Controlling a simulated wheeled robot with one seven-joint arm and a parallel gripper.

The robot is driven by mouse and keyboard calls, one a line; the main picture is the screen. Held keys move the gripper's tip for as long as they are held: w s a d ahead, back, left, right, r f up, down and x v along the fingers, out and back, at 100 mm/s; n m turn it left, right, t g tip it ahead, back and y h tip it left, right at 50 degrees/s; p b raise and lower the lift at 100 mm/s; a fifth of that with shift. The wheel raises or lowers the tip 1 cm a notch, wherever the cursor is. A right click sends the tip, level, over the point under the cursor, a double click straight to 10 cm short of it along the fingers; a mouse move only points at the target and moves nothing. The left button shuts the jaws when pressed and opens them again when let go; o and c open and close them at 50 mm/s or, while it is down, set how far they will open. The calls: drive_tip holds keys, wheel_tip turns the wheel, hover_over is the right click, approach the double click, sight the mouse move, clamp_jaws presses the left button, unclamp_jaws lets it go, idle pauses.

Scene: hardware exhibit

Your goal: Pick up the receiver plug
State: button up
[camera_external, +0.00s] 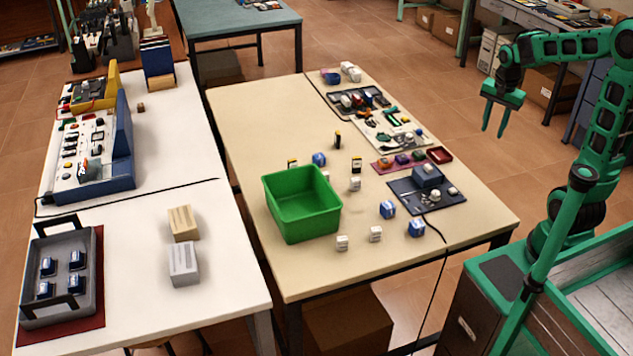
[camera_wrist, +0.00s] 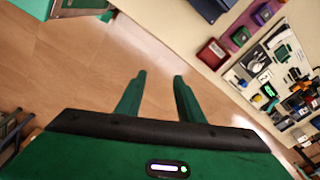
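My gripper (camera_external: 495,117) is open and empty, raised over the floor to the right of the beige table (camera_external: 270,100). Its two fingers also show apart in the wrist view (camera_wrist: 160,77), with bare floor behind them. I cannot tell which small item is the receiver plug. On the beige table stand white blocks (camera_external: 376,234), blue-and-white blocks (camera_external: 388,209) and black-and-yellow pieces (camera_external: 357,164), all small and apart from my gripper. None of these small blocks shows clearly in the wrist view.
A green bin (camera_external: 301,213) stands at the beige table's front left.

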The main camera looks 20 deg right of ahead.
drive_tip(key=w+a+f+m, duration=0.2)
drive_tip(key=w+a, duration=0.5)
drive_tip(key=a, duration=0.1)
drive_tip(key=m+y, duration=0.5)
drive_tip(key=m, duration=0.2)
approach(359, 157)
drive_tip(key=f, duration=0.1)
drive_tip(key=x, duration=0.5)
drive_tip(key=shift+w+f, duration=0.2)
drive_tip(key=shift+f, duration=0.15)
drive_tip(key=shift+s+a+x, duration=0.1)
drive_tip(key=shift+a+x, duration=0.05)
drive_tip(key=shift+x, duration=1.15)
drive_tip(key=shift+s+a+x, duration=0.1)
drive_tip(key=shift+a+x, duration=0.05)
drive_tip(key=shift+x, duration=1.15)
drive_tip(key=shift+r, duration=0.1)
drive_tip(key=shift+c, duration=0.6)
clamp_jaws()
